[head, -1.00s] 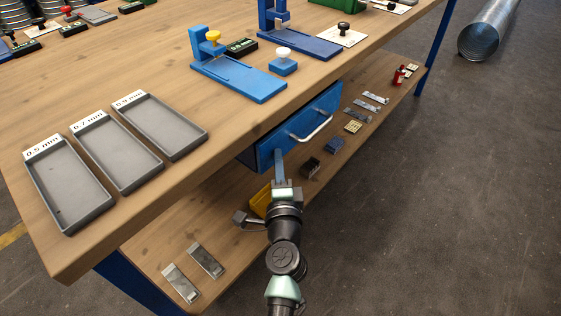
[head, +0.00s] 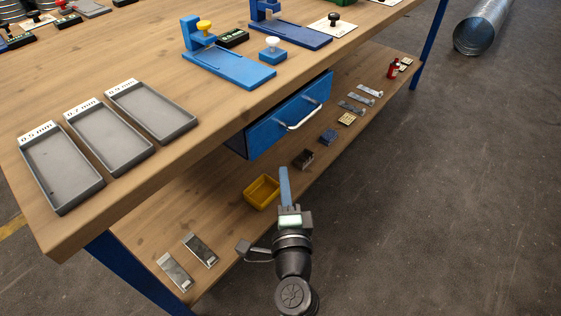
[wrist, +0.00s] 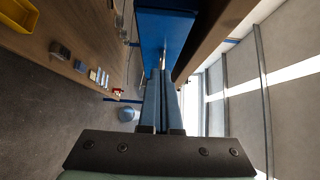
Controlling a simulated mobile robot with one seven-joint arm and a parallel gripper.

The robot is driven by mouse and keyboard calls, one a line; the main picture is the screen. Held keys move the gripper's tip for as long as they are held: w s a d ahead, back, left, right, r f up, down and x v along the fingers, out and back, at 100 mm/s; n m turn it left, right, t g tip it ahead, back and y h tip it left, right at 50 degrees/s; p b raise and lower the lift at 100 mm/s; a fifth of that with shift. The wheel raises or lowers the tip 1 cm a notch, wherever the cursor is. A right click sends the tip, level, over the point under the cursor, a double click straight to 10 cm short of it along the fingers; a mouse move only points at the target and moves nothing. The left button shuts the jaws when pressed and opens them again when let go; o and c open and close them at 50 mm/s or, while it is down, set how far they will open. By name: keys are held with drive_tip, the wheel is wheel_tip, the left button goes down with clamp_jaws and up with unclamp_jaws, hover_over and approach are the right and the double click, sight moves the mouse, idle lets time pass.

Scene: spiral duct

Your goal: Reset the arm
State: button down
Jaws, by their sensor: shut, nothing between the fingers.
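My gripper (head: 284,172) is in front of the workbench in the head view, near the lower shelf's front edge and below the blue drawer (head: 288,116). Its blue fingers are together with nothing between them. In the wrist view the shut fingers (wrist: 161,90) point away from the camera, with the drawer's blue front (wrist: 163,40) beyond them. The drawer, with a pale bar handle (head: 303,117), hangs under the bench top. My arm runs down to the bottom of the head view.
Three grey trays (head: 62,208) and blue fixtures (head: 228,71) stand on the bench top. The lower shelf (head: 222,222) holds a yellow bin (head: 262,191), metal plates and several small parts. A spiral duct (head: 483,28) lies on the floor. The floor at right is open.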

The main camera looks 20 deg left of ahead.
drive_tip(key=d+r+n+t, duration=0.25)
drive_tip(key=r+n, duration=0.25)
drive_tip(key=r, duration=0.9)
drive_tip(key=d+r+n+t, duration=0.25)
drive_tip(key=r+n, duration=0.25)
drive_tip(key=r, duration=0.8)
drive_tip(key=s+d+r+n+t+h+p, duration=0.1)
drive_tip(key=s+d+r+t+h, duration=0.2)
drive_tip(key=r, duration=0.6)
drive_tip(key=s+d+r+n+t+h, duration=0.1)
drive_tip(key=s+d+r+h, duration=0.3)
drive_tip(key=r, duration=0.5)
drive_tip(key=s+d+r+n+t+h+p, duration=0.1)
drive_tip(key=s+d+r+t+h, duration=0.15)
drive_tip(key=s+r, duration=0.45)
wheel_tip(320, 180, up, 26)
drive_tip(key=w+y+p, duration=0.1)
drive_tip(key=w+p, duration=0.1)
drive_tip(key=p, duration=2.3)
drive_tip(key=shift+d+r, duration=0.2)
drive_tip(key=shift+r, duration=0.05)
drive_tip(key=shift+w, duration=0.1)
